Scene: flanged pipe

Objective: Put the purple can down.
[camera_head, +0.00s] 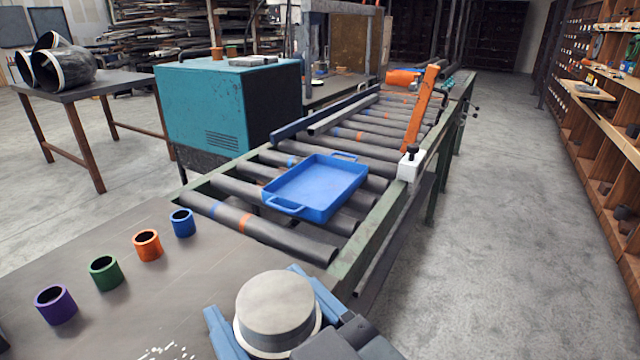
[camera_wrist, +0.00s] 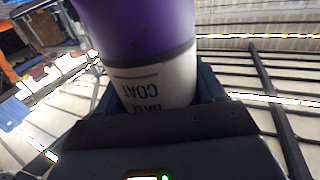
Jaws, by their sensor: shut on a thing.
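The purple can shows in the wrist view (camera_wrist: 135,28), with a purple body and a pale band whose "BASE COAT" lettering is upside down. In the head view only the can's round grey top (camera_head: 275,303) and pale side show clearly, at the bottom centre. My gripper (camera_head: 264,318) is shut on the can, with a blue finger on either side of it. In the head view the can is in front of the grey tabletop's near right part. Its lower end is hidden, and I cannot tell whether it touches a surface.
On the grey tabletop (camera_head: 120,315) stand purple (camera_head: 56,306), green (camera_head: 105,274), orange (camera_head: 148,246) and blue (camera_head: 183,223) open cylinders in a diagonal row. A blue tray (camera_head: 318,190), empty, sits on the roller conveyor behind. Tabletop between row and can is mostly clear.

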